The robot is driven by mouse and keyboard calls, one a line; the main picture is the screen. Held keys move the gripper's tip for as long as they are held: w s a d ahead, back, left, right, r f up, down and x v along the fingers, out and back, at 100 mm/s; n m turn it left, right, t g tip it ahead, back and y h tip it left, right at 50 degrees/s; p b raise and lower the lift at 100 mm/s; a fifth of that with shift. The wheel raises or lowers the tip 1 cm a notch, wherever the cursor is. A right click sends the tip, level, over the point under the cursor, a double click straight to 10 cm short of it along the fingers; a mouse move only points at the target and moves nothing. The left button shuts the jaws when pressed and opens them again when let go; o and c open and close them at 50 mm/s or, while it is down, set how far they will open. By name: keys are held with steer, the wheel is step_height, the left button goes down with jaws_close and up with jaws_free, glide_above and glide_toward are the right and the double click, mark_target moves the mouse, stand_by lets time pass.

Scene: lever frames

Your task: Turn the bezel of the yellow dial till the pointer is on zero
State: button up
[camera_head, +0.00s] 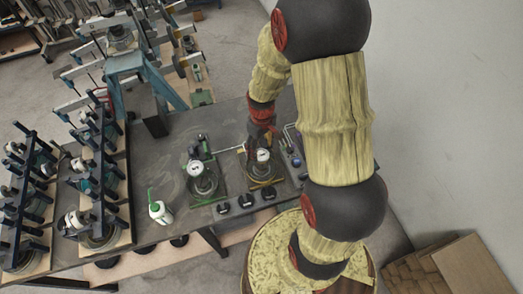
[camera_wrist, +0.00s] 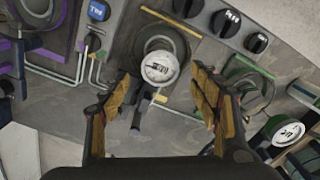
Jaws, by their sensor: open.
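The yellow dial (camera_wrist: 160,67) has a round white face and sits near the top middle in the wrist view, with yellow bars around its mount. In the head view the yellow dial (camera_head: 263,156) is on the bench, just below my gripper (camera_head: 262,132). In the wrist view my gripper (camera_wrist: 164,76) is open, with one finger on either side of the dial and gaps visible between them and its rim. I cannot tell from this view how far the dial lies beyond the fingertips. The face carries dark markings; the pointer's reading is too small to make out.
A similar green dial (camera_wrist: 285,132) stands at the right in the wrist view; in the head view it is left of the yellow one (camera_head: 196,167). Black knobs (camera_head: 246,200) line the bench front. A white bottle (camera_head: 160,211) stands left. Pipes run beside the dials.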

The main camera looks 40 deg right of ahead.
mark_target(262, 154)
step_height(262, 154, up, 8)
steer(key=shift+r, duration=0.25)
stand_by(0.5)
